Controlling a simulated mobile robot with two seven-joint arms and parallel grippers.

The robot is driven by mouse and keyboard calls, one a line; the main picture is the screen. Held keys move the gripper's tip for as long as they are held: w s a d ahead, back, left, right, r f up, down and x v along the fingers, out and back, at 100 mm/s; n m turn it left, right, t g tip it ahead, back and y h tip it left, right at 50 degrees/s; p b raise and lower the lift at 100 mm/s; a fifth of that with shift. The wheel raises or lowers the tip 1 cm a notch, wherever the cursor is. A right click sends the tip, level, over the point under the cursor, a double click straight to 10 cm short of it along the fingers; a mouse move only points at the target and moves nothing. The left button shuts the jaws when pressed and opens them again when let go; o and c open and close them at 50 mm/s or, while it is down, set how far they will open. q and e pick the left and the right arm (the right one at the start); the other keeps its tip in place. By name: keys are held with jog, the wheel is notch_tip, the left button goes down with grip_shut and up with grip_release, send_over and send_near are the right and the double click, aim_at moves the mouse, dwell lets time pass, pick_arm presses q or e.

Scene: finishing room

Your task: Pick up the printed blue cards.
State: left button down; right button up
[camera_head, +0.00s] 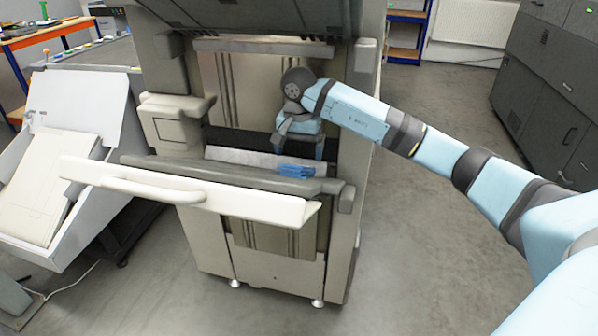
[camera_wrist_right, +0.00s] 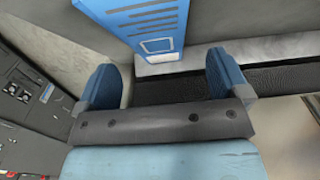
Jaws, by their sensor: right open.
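The printed blue cards (camera_head: 297,171) lie as a small blue stack on the pale ledge inside the machine's front opening. My right gripper (camera_head: 299,152) reaches into the opening just behind and above the cards. In its wrist view the two blue fingers of the right gripper (camera_wrist_right: 165,72) are spread apart, with nothing between them; the cards lie just beyond the fingertips. My left gripper is not in view.
The cream machine (camera_head: 345,235) has side walls close around the opening, and a pale front bar with a handle (camera_head: 180,190) juts out before it. A white slanted unit (camera_head: 70,110) stands at left, dark cabinets (camera_head: 550,80) at right. The floor at front right is clear.

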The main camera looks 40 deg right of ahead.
notch_tip(320, 180, down, 4)
jog(key=shift+s+d+f, duration=0.1)
jog(key=shift+f, duration=0.05)
jog(key=c, duration=1.1)
